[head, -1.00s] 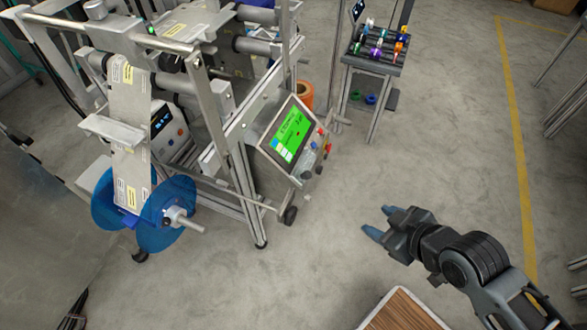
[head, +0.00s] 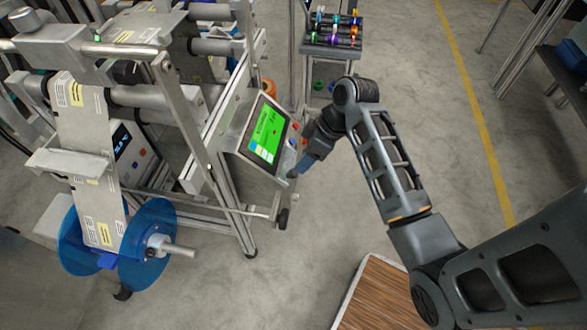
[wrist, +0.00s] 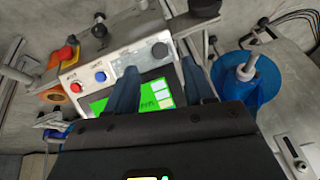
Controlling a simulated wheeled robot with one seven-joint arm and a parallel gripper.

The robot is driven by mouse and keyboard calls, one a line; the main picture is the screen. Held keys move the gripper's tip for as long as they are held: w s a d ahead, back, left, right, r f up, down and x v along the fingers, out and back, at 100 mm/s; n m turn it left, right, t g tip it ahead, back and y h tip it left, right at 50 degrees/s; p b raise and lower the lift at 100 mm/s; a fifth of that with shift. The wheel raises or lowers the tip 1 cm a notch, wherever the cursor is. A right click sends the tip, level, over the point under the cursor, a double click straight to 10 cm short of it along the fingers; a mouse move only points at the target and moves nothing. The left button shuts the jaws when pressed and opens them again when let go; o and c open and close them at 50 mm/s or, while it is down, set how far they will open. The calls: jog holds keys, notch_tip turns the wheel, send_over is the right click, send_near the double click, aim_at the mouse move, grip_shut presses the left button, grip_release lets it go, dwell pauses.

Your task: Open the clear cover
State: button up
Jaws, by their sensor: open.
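The control panel (head: 262,135) has a green screen and a row of controls on its side edge. In the wrist view, what looks like the clear cover (wrist: 128,62) lies on the grey panel between the blue button (wrist: 100,77) and a black knob (wrist: 160,49). It looks closed, but its outline is faint. My gripper (wrist: 160,84) is open and empty, its two blue fingers spread over the panel face. In the head view my gripper (head: 302,164) is beside the panel's lower right corner and hides part of the controls. I cannot tell whether it touches.
A red emergency knob (wrist: 67,53) and a red button (wrist: 75,87) sit near the cover. A blue reel (head: 148,240) with a protruding shaft stands at the lower left. A rack of coloured spools (head: 333,30) is behind.

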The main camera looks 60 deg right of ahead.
aim_at(295, 173)
jog(key=b+x, duration=0.1)
jog(key=x, duration=0.5)
jog(key=shift+f, duration=0.1)
grip_shut()
dwell(0.4)
